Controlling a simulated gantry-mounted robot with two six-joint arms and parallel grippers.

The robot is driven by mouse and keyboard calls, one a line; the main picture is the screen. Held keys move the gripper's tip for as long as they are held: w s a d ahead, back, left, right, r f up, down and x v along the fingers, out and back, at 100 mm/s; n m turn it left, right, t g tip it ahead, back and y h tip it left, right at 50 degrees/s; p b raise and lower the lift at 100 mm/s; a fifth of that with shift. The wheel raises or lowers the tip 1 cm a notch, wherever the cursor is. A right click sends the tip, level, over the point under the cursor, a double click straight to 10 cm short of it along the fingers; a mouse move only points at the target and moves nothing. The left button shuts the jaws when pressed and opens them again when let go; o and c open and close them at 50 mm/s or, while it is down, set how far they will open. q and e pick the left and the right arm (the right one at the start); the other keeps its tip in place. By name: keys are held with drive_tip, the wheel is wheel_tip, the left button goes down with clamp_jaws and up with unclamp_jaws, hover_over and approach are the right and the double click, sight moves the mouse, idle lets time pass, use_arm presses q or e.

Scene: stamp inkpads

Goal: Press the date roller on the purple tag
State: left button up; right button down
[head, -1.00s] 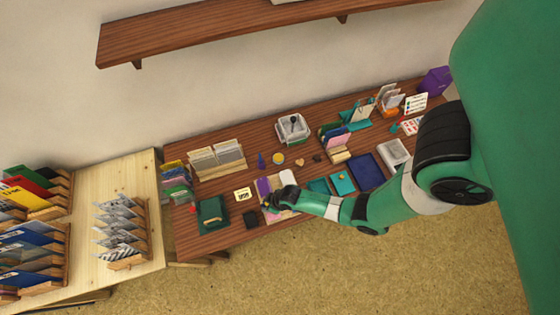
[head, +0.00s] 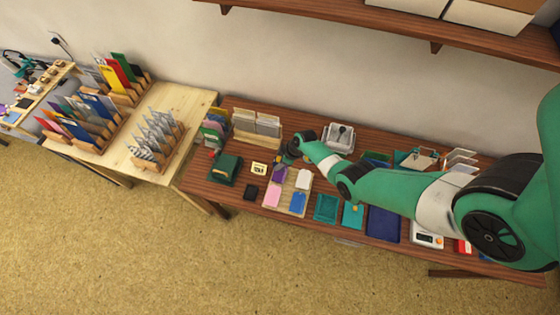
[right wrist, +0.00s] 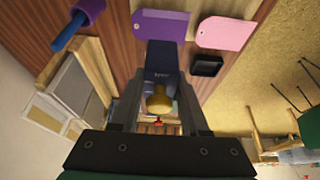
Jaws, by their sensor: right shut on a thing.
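My right gripper (head: 284,158) is shut on the date roller, a dark tool with a yellow knob (right wrist: 159,101), which shows between the fingers in the right wrist view. The purple tag (head: 279,174) lies at the back left of a pale board (head: 287,189). The gripper is at the tag's wall-side end. In the right wrist view, the roller's dark body overlaps the lower edge of the purple tag (right wrist: 162,24); I cannot tell whether they touch. Any print on the tag is not readable. My left gripper is not in view.
Pink (head: 272,197), blue (head: 298,202) and white (head: 303,179) tags share the board. A purple-and-blue object (right wrist: 80,22) stands near the gripper. Teal trays (head: 326,208) are right.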

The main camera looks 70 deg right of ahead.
drive_tip(key=b, duration=0.5)
hover_over(280, 174)
drive_tip(key=shift+w+f, duration=0.15)
drive_tip(key=shift+f, duration=2.5)
drive_tip(key=shift+f+b, duration=0.4)
drive_tip(key=shift+f, duration=0.2)
drive_tip(key=shift+r, duration=0.1)
wheel_tip(280, 174, up, 7)
drive_tip(key=p, duration=0.7)
drive_tip(key=shift+d, duration=0.1)
